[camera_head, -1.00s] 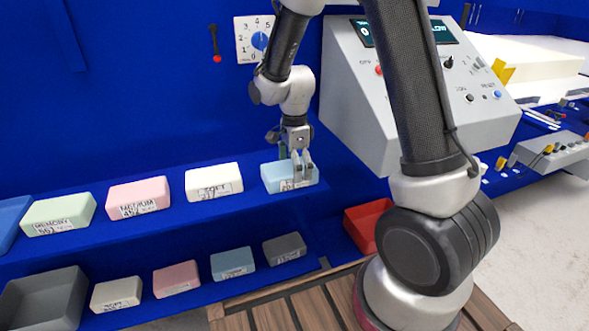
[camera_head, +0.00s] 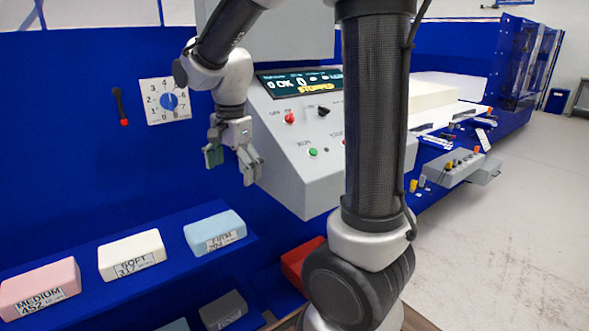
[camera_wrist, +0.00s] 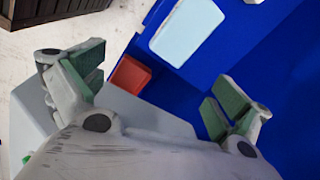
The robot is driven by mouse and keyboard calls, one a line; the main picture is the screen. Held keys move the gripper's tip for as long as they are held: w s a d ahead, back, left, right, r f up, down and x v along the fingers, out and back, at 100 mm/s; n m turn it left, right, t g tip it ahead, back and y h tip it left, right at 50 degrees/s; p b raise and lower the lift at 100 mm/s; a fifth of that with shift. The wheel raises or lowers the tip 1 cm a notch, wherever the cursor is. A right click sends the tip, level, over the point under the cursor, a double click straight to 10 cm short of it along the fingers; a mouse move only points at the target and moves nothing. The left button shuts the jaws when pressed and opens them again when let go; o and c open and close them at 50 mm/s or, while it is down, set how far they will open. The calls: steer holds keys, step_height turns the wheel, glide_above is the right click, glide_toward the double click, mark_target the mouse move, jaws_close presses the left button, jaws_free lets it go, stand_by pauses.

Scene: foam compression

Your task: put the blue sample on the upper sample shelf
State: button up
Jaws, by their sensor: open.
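The light blue sample (camera_head: 215,232) lies on the upper sample shelf (camera_head: 130,285), at the right end of its row. Its front label is too small to read surely. It also shows in the wrist view (camera_wrist: 187,32), lying flat near the shelf edge. My gripper (camera_head: 232,172) is open and empty, raised above the blue sample and apart from it, in front of the grey control console. In the wrist view the green-padded fingers (camera_wrist: 160,92) are spread wide with nothing between them.
A white SOFT block (camera_head: 132,256) and a pink MEDIUM block (camera_head: 40,290) sit left on the upper shelf. A grey block (camera_head: 223,310) lies on the lower shelf. A red bin (camera_head: 300,262) stands below the console (camera_head: 300,185).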

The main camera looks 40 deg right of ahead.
steer(key=s+d+r+n+t, duration=0.1)
steer(key=s+d+r+n, duration=0.2)
steer(key=s+n, duration=0.4)
steer(key=s+d+r+n+t, duration=0.2)
steer(key=s+n, duration=0.4)
steer(key=s, duration=0.6)
steer(key=shift+d+r+n, duration=0.4)
steer(key=shift+d+r, duration=0.2)
steer(key=shift+d, duration=0.65)
